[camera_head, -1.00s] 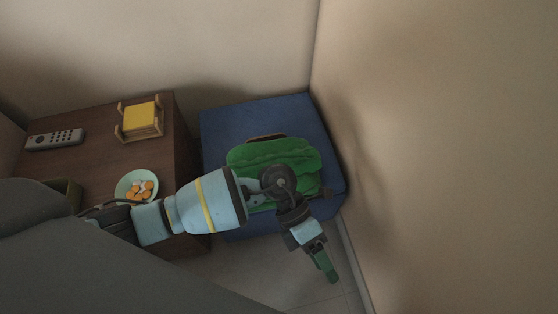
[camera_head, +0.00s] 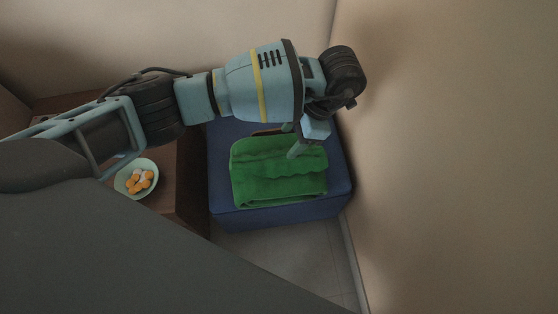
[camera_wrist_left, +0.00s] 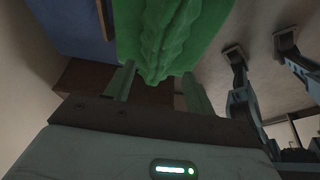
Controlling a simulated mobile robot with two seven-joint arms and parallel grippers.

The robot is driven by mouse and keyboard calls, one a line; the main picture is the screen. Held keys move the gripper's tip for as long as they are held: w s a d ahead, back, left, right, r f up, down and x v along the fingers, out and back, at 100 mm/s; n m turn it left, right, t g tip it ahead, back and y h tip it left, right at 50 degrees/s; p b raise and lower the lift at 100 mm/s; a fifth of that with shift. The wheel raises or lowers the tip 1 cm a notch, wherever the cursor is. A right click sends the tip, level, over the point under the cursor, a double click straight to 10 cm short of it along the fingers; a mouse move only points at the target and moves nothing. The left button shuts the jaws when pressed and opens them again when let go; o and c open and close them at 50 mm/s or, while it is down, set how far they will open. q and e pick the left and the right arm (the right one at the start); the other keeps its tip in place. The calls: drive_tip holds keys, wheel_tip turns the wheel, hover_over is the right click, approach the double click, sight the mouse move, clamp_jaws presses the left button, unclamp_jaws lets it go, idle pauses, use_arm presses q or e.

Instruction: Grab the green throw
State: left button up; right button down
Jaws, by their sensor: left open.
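The green throw (camera_head: 280,177) lies folded on top of a blue ottoman (camera_head: 265,214). My left gripper (camera_head: 293,141) is open, with its fingers pointing down at the far part of the throw. In the left wrist view, a folded edge of the throw (camera_wrist_left: 165,38) shows between and beyond the two spread fingers of the gripper (camera_wrist_left: 160,88). I cannot tell whether the fingers touch the cloth.
A brown wooden table (camera_head: 190,180) stands left of the ottoman, with a bowl (camera_head: 123,184) of orange and white pieces on it. A brown item (camera_head: 266,132) shows behind the throw. A wall (camera_head: 450,150) rises close on the right.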

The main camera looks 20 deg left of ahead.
sight(279, 157)
use_arm(q)
drive_tip(key=shift+s+a+f, duration=0.15)
drive_tip(key=shift+a+f, duration=0.05)
drive_tip(key=shift+f, duration=0.7)
drive_tip(key=b+x, duration=0.2)
drive_tip(key=x, duration=0.3)
drive_tip(key=shift+d, duration=0.1)
drive_tip(key=shift+c, duration=0.4)
clamp_jaws()
drive_tip(key=shift+r, duration=0.1)
